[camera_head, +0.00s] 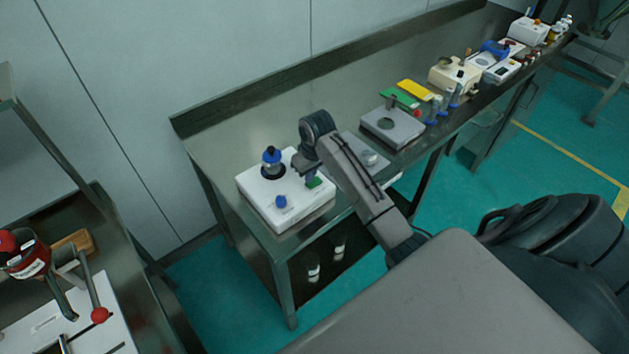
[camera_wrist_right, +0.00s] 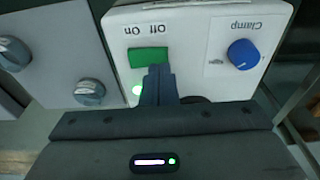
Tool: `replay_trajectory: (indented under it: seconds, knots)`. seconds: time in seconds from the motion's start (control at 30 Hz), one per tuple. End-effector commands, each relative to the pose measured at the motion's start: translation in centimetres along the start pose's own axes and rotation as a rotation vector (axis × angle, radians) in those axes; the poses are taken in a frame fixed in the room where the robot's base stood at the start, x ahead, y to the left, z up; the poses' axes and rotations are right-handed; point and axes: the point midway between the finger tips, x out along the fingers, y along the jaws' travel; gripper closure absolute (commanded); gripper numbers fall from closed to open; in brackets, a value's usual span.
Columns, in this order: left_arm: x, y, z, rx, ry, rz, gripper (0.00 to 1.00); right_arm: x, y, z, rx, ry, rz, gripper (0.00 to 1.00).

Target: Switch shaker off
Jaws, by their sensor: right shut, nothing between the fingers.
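The shaker (camera_head: 286,222) is a white box at the near left end of the metal bench, with a blue-capped bottle (camera_head: 271,162) on top and a blue knob (camera_head: 281,202). In the right wrist view the knob (camera_wrist_right: 243,54) is labelled "Clamp". The green switch (camera_wrist_right: 148,56) sits under the "Off On" label, with a lit green light (camera_wrist_right: 137,90) beside it. My right gripper (camera_wrist_right: 159,70) is shut and empty, its fingertips over or at the switch's edge; contact cannot be told. In the head view my right gripper (camera_head: 311,178) is at the shaker's right corner. My left gripper is out of view.
Right of the shaker stands a grey device with knobs (camera_wrist_right: 90,92), close to my gripper. A grey plate device (camera_head: 393,126) and several other instruments line the bench (camera_head: 225,140) further back. Another table with a red-topped device (camera_head: 28,258) is at left.

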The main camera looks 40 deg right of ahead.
Motion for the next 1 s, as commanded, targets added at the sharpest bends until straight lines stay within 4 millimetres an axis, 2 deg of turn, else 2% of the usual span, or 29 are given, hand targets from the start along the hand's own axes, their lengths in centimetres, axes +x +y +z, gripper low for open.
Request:
replay_trajectory:
  seconds: [1.0]
  knots:
    - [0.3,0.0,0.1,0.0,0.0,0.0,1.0,1.4,0.0,0.2,0.0,0.0,0.0,1.0]
